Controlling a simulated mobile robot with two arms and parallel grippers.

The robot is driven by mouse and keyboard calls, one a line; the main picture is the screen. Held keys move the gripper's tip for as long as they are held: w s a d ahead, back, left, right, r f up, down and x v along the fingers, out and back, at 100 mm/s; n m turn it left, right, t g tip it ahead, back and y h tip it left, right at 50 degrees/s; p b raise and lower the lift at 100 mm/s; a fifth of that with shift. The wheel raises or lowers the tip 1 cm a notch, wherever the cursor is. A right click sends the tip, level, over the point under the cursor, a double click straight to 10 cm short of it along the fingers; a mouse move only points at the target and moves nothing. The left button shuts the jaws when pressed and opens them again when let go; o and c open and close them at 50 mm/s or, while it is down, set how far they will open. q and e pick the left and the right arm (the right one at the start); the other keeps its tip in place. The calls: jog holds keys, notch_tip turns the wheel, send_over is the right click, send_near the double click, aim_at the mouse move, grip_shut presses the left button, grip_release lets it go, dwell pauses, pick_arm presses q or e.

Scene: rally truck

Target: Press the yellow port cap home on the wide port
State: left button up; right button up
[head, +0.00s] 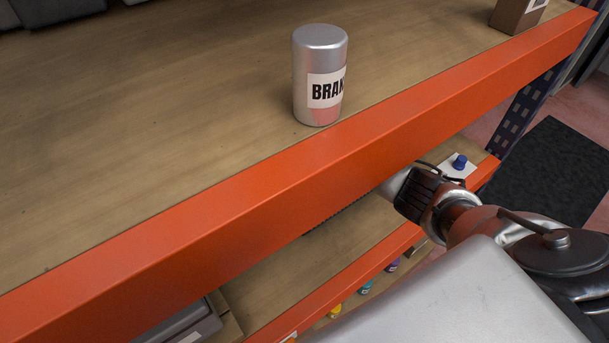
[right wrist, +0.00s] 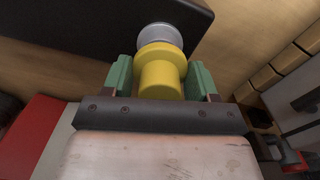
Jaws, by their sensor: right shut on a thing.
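In the right wrist view the yellow port cap (right wrist: 161,72) sits between the two green-padded fingers of my right gripper (right wrist: 160,82), which is shut on it. A round silver port (right wrist: 160,36) shows directly beyond the cap, in line with it. The cap's far end overlaps the port in the picture; I cannot tell how far it is seated or whether a gap is left. In the head view my right arm reaches in under the upper shelf, and its fingers and the cap are hidden there. My left gripper is not in view.
An orange beam (head: 270,170) edges the upper shelf, where a silver can labelled "BRAK" (head: 319,75) stands. A blue cap (head: 460,161) is on the lower shelf by my right arm.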

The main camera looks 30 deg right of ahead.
jog(key=shift+f, duration=0.25)
jog(key=o, duration=1)
